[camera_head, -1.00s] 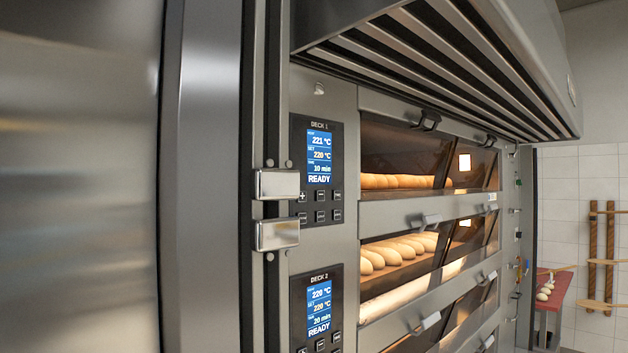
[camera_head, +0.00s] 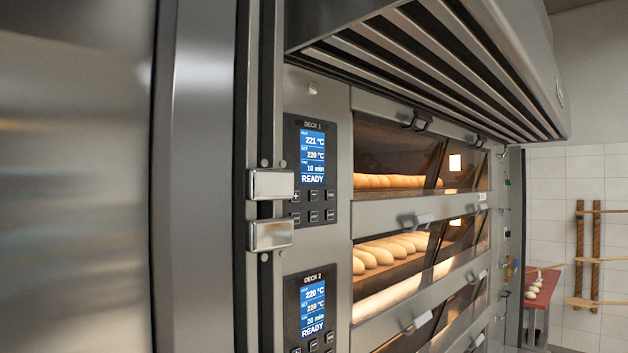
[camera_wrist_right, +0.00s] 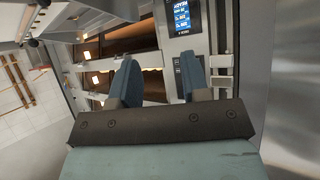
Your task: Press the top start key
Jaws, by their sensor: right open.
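The Deck 1 control panel (camera_head: 310,170) is the upper of two dark panels in the head view. It has a lit blue display (camera_head: 312,154) reading READY, with two rows of small dark keys (camera_head: 313,205) below; their labels are too small to read, so I cannot tell the start key. The Deck 2 panel (camera_head: 312,305) is lower, its keys cut by the frame edge. The right wrist view is upside down. My right gripper (camera_wrist_right: 161,78) is open and empty there, apart from the oven front. Keys (camera_wrist_right: 177,68) show between its fingers. My left gripper is out of view.
Two metal blocks (camera_head: 271,184) (camera_head: 271,235) stick out left of the panels. A tall steel surface (camera_head: 75,180) fills the left. The slatted hood (camera_head: 430,60) overhangs the oven. Loaves (camera_head: 392,250) lie behind glass. A red table (camera_head: 541,288) stands at the back right.

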